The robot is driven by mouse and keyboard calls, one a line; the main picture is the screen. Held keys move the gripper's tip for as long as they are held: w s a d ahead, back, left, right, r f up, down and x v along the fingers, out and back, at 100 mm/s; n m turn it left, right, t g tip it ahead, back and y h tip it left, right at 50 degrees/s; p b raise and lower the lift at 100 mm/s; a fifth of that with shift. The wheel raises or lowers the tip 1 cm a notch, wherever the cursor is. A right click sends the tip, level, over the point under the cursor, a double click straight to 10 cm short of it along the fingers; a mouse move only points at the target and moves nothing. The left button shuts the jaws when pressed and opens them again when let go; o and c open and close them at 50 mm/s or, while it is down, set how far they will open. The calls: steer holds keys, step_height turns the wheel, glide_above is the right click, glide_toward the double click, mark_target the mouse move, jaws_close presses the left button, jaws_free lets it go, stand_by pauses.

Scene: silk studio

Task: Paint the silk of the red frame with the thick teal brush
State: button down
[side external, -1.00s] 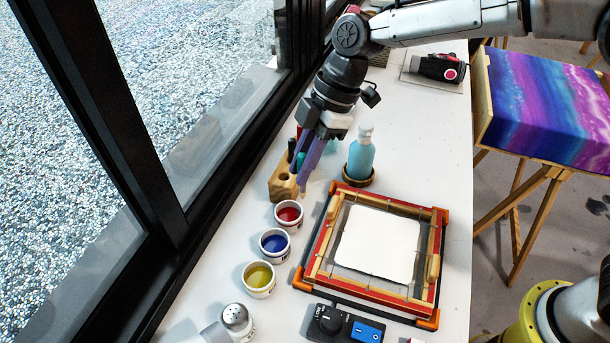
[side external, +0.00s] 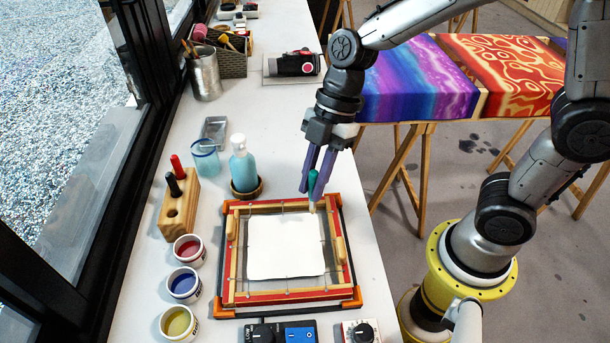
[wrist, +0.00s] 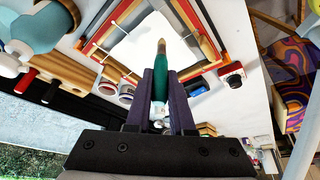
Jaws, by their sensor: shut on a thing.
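My gripper (side external: 317,178) is shut on the thick teal brush (side external: 312,186). The brush points down, its pale tip over the far right corner of the red frame (side external: 275,297). I cannot tell whether the tip touches anything. In the wrist view the teal brush (wrist: 161,84) sits between the two purple fingers, its tan tip toward the silk. The white silk (side external: 286,247) is stretched inside the red frame and looks plain white. The red frame lies flat on the white table, with black and orange corners around it.
Left of the frame stand red (side external: 189,250), blue (side external: 184,285) and yellow (side external: 179,323) paint cups. A wooden brush block (side external: 178,211) holds a red and a black brush. A blue bottle (side external: 244,171) and a glass of blue liquid (side external: 206,162) stand behind. Control boxes (side external: 280,333) sit in front.

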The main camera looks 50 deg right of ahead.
mark_target(313, 207)
steer(key=shift+f, duration=2.1)
steer(key=shift+w+a, duration=4)
steer(key=shift+r, duration=2.95)
